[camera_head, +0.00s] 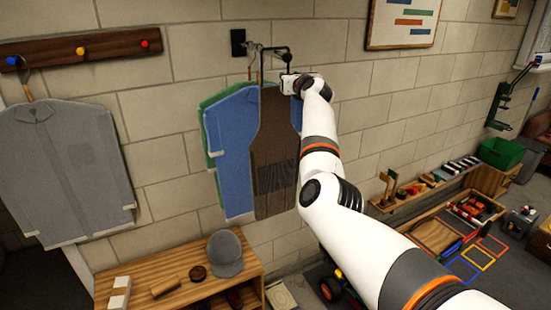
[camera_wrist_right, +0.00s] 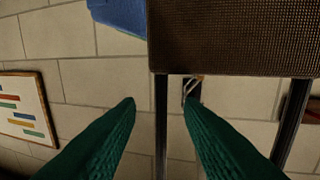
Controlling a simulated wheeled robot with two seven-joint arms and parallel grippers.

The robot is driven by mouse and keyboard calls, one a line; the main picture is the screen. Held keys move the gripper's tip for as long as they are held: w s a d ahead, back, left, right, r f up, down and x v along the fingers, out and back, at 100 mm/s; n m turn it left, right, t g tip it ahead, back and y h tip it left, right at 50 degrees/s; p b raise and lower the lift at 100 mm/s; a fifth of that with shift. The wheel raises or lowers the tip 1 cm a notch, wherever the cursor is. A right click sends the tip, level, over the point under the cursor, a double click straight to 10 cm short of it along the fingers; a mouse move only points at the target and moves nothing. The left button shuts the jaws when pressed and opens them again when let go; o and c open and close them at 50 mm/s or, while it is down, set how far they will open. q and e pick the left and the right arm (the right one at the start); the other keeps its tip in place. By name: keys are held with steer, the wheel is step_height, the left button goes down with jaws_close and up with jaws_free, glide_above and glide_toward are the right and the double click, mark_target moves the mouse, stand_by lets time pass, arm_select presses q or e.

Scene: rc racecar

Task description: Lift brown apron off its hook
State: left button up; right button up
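The brown apron (camera_head: 275,150) hangs by a dark neck loop from the wall hook (camera_head: 238,42), in front of blue and green garments. My right gripper (camera_head: 292,83) is at the apron's top right corner, by the loop. In the right wrist view the picture is upside down: the apron (camera_wrist_right: 235,35) is at the top and its two dark straps run downward. The right gripper's green fingers (camera_wrist_right: 160,104) are apart, with one strap (camera_wrist_right: 161,130) showing between them, not pinched. The hook's dark plate (camera_wrist_right: 192,90) is partly behind a fingertip. My left gripper is not in view.
Blue (camera_head: 233,145) and green (camera_head: 212,110) garments hang close behind the apron. A grey shirt (camera_head: 65,165) hangs from a peg rail (camera_head: 85,48) at left. Below, a wooden bench (camera_head: 190,268) holds a grey cap (camera_head: 226,253). A framed picture (camera_head: 403,22) is on the wall.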

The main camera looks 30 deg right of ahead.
steer(key=shift+w, duration=0.1)
jaws_close()
stand_by(1.4)
